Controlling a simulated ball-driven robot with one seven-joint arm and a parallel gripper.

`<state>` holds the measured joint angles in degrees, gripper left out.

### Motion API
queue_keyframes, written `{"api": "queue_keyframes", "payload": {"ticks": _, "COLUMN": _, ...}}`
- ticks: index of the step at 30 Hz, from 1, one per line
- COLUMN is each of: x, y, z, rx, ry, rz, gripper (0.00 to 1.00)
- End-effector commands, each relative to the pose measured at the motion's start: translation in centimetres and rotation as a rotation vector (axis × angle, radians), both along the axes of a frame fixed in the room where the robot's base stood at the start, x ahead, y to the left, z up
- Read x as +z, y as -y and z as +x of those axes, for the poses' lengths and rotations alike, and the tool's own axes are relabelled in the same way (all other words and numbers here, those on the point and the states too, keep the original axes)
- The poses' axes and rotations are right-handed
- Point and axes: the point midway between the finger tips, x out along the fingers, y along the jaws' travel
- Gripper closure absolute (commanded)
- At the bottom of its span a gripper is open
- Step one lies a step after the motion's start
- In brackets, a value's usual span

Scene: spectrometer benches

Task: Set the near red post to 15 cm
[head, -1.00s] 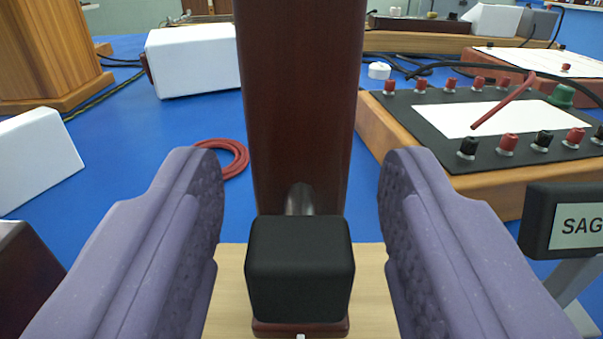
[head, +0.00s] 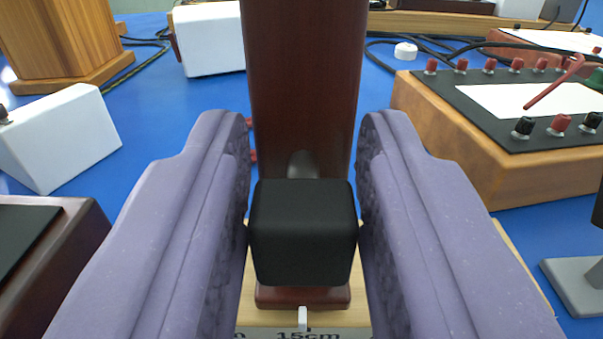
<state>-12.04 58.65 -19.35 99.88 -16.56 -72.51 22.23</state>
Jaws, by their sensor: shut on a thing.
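The dark red post (head: 303,90) stands upright in the middle of the view, its top cut off. A black block-shaped knob (head: 303,235) sits on its front, low down, with a short metal stem behind it. My gripper (head: 304,150) is shut on the black knob, one purple finger against each side. Below the post's red foot (head: 302,297), a white pointer (head: 302,319) reaches down to a pale scale (head: 350,330). The pointer is at the "15cm" mark, very slightly left of the middle of its lettering. The scale's other marks are mostly hidden.
A wooden terminal box (head: 450,145) with red and black posts stands at right. A white wedge (head: 60,140) and a dark red box (head: 60,240) are at left. A white block (head: 210,40) and a wooden pillar (head: 65,40) stand behind. Cables cross the blue bench.

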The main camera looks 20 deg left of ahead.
Motion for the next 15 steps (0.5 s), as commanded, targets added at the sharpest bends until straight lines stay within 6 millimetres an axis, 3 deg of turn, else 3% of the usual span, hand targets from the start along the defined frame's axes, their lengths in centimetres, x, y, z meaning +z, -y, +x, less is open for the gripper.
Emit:
{"api": "queue_keyframes", "payload": {"ticks": 2, "x": 0.06, "y": 0.19, "z": 0.04, "rx": -0.003, "ry": 0.001, "rz": -0.001, "gripper": 1.00}}
{"api": "queue_keyframes", "payload": {"ticks": 3, "x": 0.06, "y": 0.17, "z": 0.05, "rx": -0.003, "ry": 0.001, "rz": -0.001, "gripper": 0.57}}
{"api": "queue_keyframes", "payload": {"ticks": 4, "x": 0.06, "y": 0.16, "z": 0.04, "rx": -0.003, "ry": 0.001, "rz": -0.001, "gripper": 0.50}}
{"api": "queue_keyframes", "payload": {"ticks": 15, "x": 0.08, "y": 0.39, "z": -0.55, "rx": -0.004, "ry": -0.001, "rz": 0.000, "gripper": 0.49}}
